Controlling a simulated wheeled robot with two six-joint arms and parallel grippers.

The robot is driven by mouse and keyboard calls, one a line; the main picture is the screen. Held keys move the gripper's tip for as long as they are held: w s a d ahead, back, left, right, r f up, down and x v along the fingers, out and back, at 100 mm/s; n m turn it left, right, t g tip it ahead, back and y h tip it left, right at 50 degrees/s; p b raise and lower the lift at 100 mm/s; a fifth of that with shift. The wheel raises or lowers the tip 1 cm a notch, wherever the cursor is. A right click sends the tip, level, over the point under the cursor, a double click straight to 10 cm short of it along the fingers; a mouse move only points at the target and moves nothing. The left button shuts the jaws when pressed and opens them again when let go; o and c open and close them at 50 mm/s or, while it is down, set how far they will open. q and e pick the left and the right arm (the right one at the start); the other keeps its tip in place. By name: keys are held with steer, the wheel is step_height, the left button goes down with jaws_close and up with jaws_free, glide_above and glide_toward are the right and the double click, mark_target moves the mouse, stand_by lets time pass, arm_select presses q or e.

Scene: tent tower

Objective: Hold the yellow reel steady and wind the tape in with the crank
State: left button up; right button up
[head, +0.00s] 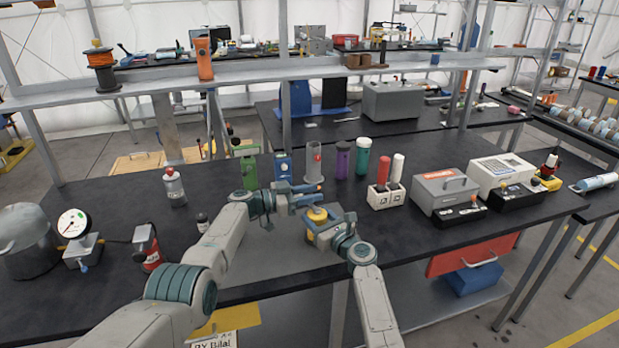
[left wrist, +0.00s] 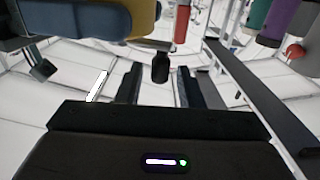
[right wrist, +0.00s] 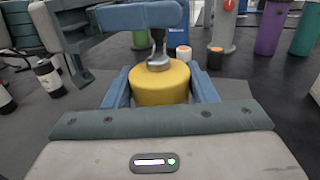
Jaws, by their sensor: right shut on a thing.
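The yellow reel (head: 317,214) stands upright near the table's front middle. In the right wrist view the reel (right wrist: 161,87) sits between the blue fingers of my right gripper (right wrist: 161,92), which is shut on it. A grey metal crank hub (right wrist: 158,60) rises from the reel's top. My left gripper (head: 308,194) is above and just behind the reel. In the left wrist view the black crank knob (left wrist: 160,68) shows between its dark fingers, with gaps on both sides, so it looks open. The tape cannot be made out.
Behind the reel stand a grey cylinder (head: 314,165), a purple bottle (head: 342,160) and a green one (head: 363,157). A white holder (head: 385,197) is to the right. A gauge (head: 73,225) and a red can (head: 147,247) are at left. The black tabletop (head: 290,280) is clear in front.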

arm_select(q)
step_height(320, 180, up, 9)
steer(key=shift+f, duration=0.15)
stand_by(0.4)
steer(key=shift+s+a+f, duration=0.1)
steer(key=shift+a+f, duration=0.05)
steer(key=shift+f, duration=0.2)
steer(key=s+a+f+n+t+y, duration=0.5)
steer(key=s+a+f+n+t, duration=0.15)
steer(key=s+a+f, duration=0.2)
steer(key=shift+m+t, duration=0.45)
steer(key=x, duration=1.2)
steer(key=shift+s+d+f, duration=0.1)
steer(key=shift+d+f, duration=0.05)
steer(key=shift+d, duration=0.3)
jaws_close()
